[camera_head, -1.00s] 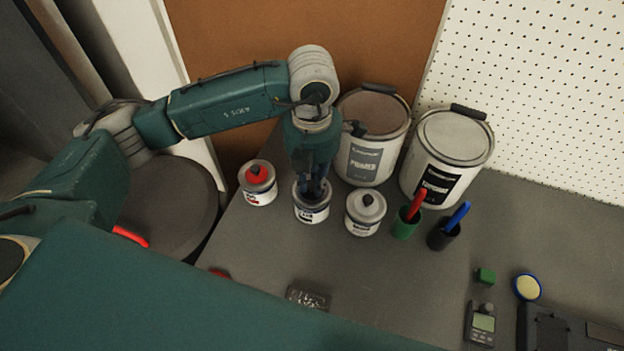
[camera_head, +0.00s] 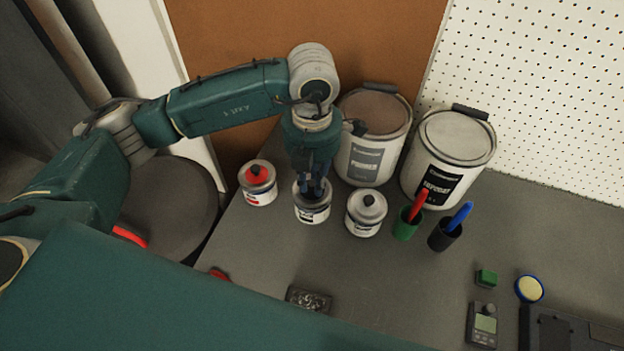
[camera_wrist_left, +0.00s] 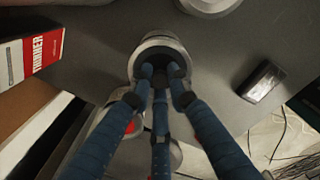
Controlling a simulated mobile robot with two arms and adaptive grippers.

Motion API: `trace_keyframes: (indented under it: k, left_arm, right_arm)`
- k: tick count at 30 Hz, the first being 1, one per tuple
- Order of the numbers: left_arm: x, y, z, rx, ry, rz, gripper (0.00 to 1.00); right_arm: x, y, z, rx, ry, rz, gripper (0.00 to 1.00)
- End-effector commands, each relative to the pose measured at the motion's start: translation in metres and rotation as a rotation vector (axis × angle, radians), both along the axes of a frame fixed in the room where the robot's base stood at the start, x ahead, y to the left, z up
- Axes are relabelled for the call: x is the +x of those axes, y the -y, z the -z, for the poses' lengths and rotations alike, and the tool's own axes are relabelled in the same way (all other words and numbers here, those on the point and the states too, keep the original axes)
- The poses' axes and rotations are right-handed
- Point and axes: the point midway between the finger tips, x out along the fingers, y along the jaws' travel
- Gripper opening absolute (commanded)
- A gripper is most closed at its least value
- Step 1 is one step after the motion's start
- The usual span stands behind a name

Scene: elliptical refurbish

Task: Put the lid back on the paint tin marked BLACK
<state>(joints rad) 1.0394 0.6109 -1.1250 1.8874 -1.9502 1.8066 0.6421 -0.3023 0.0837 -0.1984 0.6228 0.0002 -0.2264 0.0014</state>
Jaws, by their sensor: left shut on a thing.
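A small white tin (camera_head: 312,215) stands in the middle of a row of small tins; its label is too small to read, so I cannot confirm BLACK. My left gripper (camera_head: 313,190) points down over it, its blue fingers closed at the tin's mouth. In the left wrist view the fingers (camera_wrist_left: 161,76) meet around a dark knob, apparently that of the lid, inside the silver rim of the tin (camera_wrist_left: 160,42). The fingers hide most of the lid, and I cannot tell whether it is seated. My right gripper is not in view.
A red-topped tin (camera_head: 258,184) stands left, a grey-lidded tin (camera_head: 366,214) right. Two large pails (camera_head: 367,158) (camera_head: 436,183) stand behind. Green (camera_head: 406,225) and black (camera_head: 444,236) cups hold pens.

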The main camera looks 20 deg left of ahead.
Motion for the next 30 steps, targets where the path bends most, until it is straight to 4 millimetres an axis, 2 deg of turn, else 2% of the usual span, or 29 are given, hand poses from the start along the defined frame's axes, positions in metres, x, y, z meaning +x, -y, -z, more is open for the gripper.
trace_keyframes:
  k: [30]
  left_arm:
    - [-0.0003, 0.0005, 0.0056, -0.001, 0.0, 0.0, 0.0]
  right_arm:
    - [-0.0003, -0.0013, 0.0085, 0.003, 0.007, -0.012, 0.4]
